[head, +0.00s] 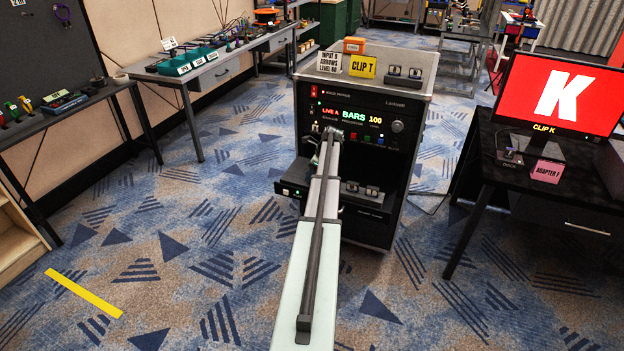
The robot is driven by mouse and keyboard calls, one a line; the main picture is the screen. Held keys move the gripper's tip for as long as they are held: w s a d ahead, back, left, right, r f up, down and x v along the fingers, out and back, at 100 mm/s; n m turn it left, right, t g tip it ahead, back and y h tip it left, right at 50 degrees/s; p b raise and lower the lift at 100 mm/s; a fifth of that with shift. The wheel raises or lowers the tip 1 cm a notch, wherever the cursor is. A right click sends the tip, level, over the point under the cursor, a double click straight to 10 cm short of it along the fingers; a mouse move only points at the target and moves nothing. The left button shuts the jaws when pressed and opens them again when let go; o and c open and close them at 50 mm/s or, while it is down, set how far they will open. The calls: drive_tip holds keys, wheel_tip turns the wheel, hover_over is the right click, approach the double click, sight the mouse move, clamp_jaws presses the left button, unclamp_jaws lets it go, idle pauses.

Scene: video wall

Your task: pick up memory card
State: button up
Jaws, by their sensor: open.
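My gripper (329,137) is at the far end of my outstretched arm, in front of the rack's upper panel. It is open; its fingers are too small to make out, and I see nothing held. Below, a black tray (384,206) juts from the rack (407,238) and bears small grey pieces, one of them (372,190) to the right of my arm. More small grey pieces (415,72) sit in dark holders on top of the rack. I cannot tell which of these is the memory card. My arm hides part of the tray.
A monitor (563,97) showing a K stands on the dark table (487,150) at right, with a pink "ADAPTER F" sign (547,171). A yellow "CLIP T" sign (362,67) is on the rack. Benches line the left wall. The carpet left of the rack is clear.

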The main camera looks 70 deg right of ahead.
drive_tip(key=shift+w+f, duration=0.15)
drive_tip(key=shift+f, duration=0.25)
drive_tip(key=shift+c, duration=0.3)
clamp_jaws()
